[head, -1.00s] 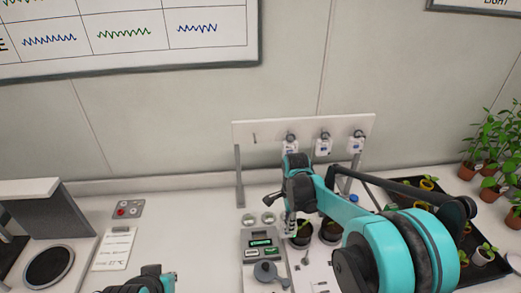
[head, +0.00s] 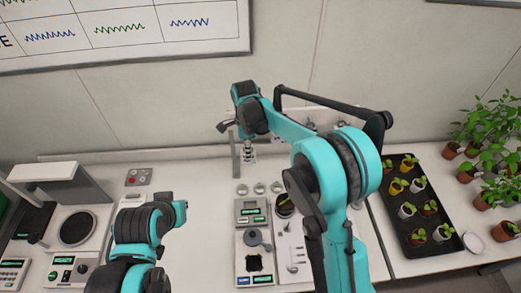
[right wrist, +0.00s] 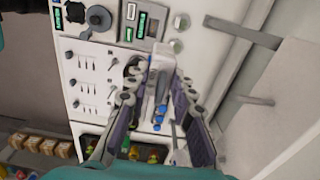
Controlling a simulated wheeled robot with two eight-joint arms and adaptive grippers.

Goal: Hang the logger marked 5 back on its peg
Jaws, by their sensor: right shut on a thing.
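My right gripper (head: 248,150) is shut on a small pale thing, the logger (head: 249,158), just in front of the left end of the peg rack. In the right wrist view the right gripper's fingers (right wrist: 158,105) stand either side of a pale, translucent-looking body (right wrist: 160,65). Its number cannot be read. The white peg rack (head: 325,113) stands at the back of the bench, mostly hidden behind my right arm. White loggers on its pegs are barely visible there.
A black tray of seedling pots (head: 408,243) stands to the right, with potted plants beyond it. Instruments with green displays (head: 250,212) and several small round dishes (head: 259,188) lie below the right gripper. A scale (head: 77,228) is at left. Bench between scale and instruments is partly clear.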

